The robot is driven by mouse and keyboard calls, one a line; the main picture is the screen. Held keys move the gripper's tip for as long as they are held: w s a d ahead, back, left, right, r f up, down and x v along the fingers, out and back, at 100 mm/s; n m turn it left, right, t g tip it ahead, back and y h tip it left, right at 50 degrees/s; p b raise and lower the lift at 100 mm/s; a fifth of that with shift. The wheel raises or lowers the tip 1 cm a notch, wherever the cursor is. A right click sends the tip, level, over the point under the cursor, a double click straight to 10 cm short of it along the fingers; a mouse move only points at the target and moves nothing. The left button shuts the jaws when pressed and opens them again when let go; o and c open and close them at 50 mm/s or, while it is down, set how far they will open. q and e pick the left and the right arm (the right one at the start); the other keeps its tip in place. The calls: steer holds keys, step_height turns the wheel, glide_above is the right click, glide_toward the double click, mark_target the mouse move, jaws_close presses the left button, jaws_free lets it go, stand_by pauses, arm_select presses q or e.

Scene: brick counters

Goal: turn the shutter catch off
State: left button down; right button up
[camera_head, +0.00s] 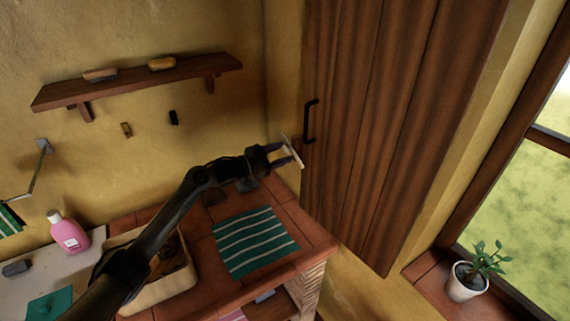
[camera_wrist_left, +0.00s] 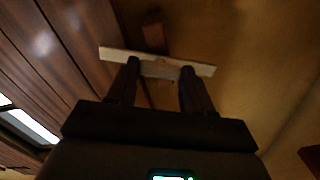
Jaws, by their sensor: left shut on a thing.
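The shutter catch (camera_head: 294,151) is a pale flat bar on the wall beside the left edge of the dark wooden shutter (camera_head: 375,110). My left gripper (camera_head: 284,155) is shut on it, with its two dark fingers at the bar. In the left wrist view the catch (camera_wrist_left: 158,64) lies across both fingertips, slightly tilted, with a brown block (camera_wrist_left: 155,33) just beyond it. The shutter carries a black handle (camera_head: 309,121) above the catch. My right gripper is out of view.
A tiled counter below holds a green striped cloth (camera_head: 254,242) and a cream tub (camera_head: 165,299) under my arm. A pink bottle (camera_head: 69,234) stands at left. A wall shelf (camera_head: 140,83) is above, and a potted plant (camera_head: 467,282) sits on the sill at right.

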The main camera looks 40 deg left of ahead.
arm_select(q)
steer(key=m+b, duration=0.6)
steer(key=m, duration=0.5)
steer(key=shift+m+b, duration=0.3)
steer(key=shift+b, duration=0.05)
steer(key=shift+m+b, duration=0.4)
steer(key=shift+m, duration=0.4)
steer(key=shift+c, duration=2.2)
jaws_free()
steer(key=shift+s, duration=0.1)
